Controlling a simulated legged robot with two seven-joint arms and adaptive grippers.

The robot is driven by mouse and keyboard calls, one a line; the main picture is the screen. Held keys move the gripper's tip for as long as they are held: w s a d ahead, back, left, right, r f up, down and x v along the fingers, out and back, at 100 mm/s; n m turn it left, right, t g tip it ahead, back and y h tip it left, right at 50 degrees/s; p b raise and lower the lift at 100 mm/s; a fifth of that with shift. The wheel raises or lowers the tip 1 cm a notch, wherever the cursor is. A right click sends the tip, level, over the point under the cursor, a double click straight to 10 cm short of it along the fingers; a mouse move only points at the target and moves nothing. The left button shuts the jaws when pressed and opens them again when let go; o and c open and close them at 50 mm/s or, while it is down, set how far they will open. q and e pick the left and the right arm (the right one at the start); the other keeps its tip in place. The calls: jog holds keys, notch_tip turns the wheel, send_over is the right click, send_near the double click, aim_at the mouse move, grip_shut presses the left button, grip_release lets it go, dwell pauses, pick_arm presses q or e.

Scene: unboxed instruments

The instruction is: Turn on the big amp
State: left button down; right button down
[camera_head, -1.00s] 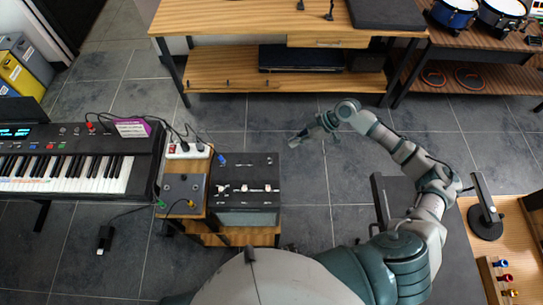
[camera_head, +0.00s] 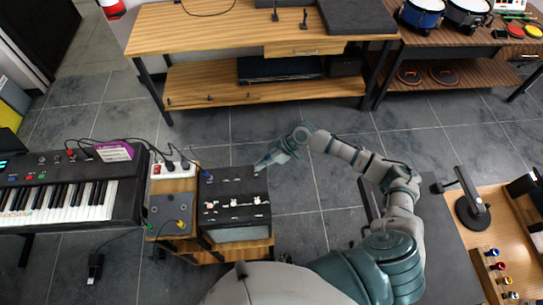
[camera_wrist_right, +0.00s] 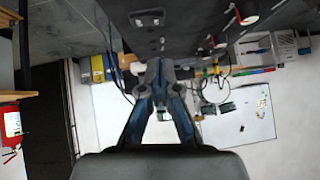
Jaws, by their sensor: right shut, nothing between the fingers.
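The big amp (camera_head: 228,182) is a dark box with a row of knobs and switches on its top panel. It stands on a small wooden stand left of centre in the head view. My right gripper (camera_head: 259,167) is shut and empty, by the amp's far right corner. In the right wrist view the gripper (camera_wrist_right: 158,66) points toward the dark amp panel (camera_wrist_right: 165,28) with its knobs, at the top of the picture. I cannot tell whether the fingertips touch the amp. My left gripper does not show.
A grey pedal box (camera_head: 171,213) and a white power strip (camera_head: 173,169) with plugs sit left of the amp. A keyboard (camera_head: 70,196) stands farther left, with cables between. A wooden bench (camera_head: 200,36) is at the back. Floor right of the amp is clear.

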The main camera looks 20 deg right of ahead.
aim_at(256, 175)
jog(key=f, duration=0.3)
jog(key=shift+s+a+f, duration=0.1)
jog(key=shift+a+f, duration=0.2)
jog(key=shift+a, duration=0.05)
jog(key=shift+s+f, duration=0.1)
jog(key=shift+f, duration=0.3)
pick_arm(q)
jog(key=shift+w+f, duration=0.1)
pick_arm(e)
jog(key=shift+d, duration=0.1)
jog(key=shift+f, duration=0.1)
jog(key=shift+f, duration=0.2)
jog(key=shift+s+r, duration=0.1)
jog(key=shift+s, duration=0.05)
pick_arm(q)
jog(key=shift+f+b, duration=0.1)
jog(key=shift+b, duration=0.2)
pick_arm(e)
jog(key=shift+w, duration=0.2)
